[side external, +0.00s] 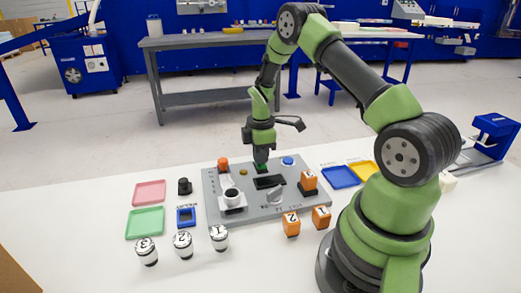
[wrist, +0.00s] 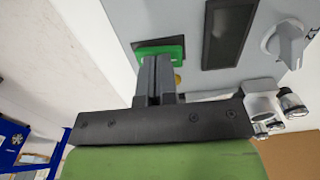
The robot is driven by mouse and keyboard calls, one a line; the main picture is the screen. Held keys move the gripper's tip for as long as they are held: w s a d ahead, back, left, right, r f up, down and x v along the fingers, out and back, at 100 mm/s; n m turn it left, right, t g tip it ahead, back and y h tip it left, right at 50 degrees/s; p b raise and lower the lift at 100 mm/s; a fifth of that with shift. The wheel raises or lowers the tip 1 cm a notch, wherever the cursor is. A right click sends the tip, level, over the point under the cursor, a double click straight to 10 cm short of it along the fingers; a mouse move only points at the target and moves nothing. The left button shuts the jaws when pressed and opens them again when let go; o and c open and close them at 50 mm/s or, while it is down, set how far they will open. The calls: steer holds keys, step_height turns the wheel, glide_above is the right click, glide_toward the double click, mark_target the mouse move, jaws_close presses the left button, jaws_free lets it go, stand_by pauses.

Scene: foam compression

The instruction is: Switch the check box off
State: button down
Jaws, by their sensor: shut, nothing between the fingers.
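The check box is a grey panel (side external: 252,214) lying on the white table, and part of its face shows in the wrist view (wrist: 190,15). A green switch (wrist: 160,49) sits in a dark frame near its edge, with a small green part also visible in the side view (side external: 261,167). My gripper (side external: 260,163) points down over the panel's far edge. Its fingers are together and empty, and in the wrist view their tips (wrist: 157,62) overlap the green switch. Whether they touch it, and which way the switch is tilted, I cannot tell.
Orange numbered blocks (side external: 291,224) and white numbered cylinders (side external: 183,245) stand in front. Coloured trays (side external: 145,222) lie either side.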

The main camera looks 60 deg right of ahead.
step_height(320, 180, up, 14)
steer(key=w+d, duration=0.1)
steer(key=shift+w+d, duration=0.25)
steer(key=s+a+r+m+t, duration=0.3)
steer(key=s+a+r+m, duration=0.15)
steer(key=a+r, duration=0.3)
steer(key=s+a+r+m+t, duration=0.2)
steer(key=s+a+r+m, duration=0.2)
steer(key=s+a+r, duration=0.4)
steer(key=s+a+f+m+t+y, duration=0.2)
steer(key=s+a+m, duration=0.2)
steer(key=s+a, duration=0.2)
steer(key=shift+f+m, duration=0.1)
steer(key=shift+m, duration=0.15)
